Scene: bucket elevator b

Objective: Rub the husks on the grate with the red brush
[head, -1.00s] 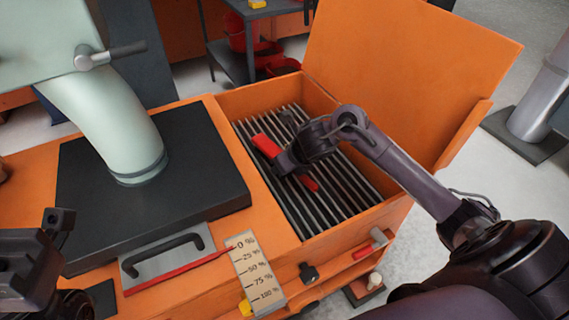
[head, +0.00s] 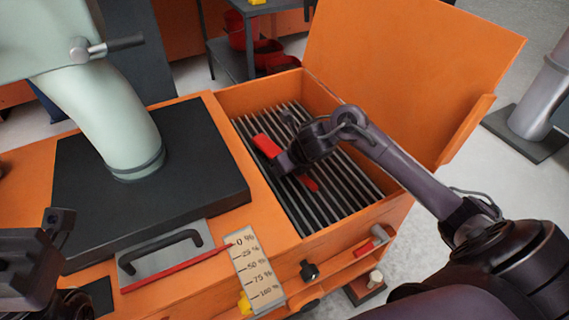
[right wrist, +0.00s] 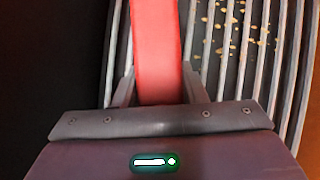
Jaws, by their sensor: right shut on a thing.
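The red brush (head: 267,146) is over the grate (head: 340,189) inside the orange box. My right gripper (head: 284,162) is shut on it, and its red body shows on both sides of the gripper. In the right wrist view the red brush (right wrist: 157,50) runs up between the two fingers (right wrist: 158,88). Small tan husks (right wrist: 238,22) lie among the grate bars at the right of that view. I cannot tell whether the brush touches the bars. My left gripper (head: 56,232) is at the left edge, away from the grate; its fingers do not show clearly.
The orange lid (head: 410,75) stands open behind the box. A pale green pipe (head: 115,120) rises from a black plate on the left. A percent scale (head: 257,268) and a red lever (head: 180,270) are at the front. Orange walls surround the grate.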

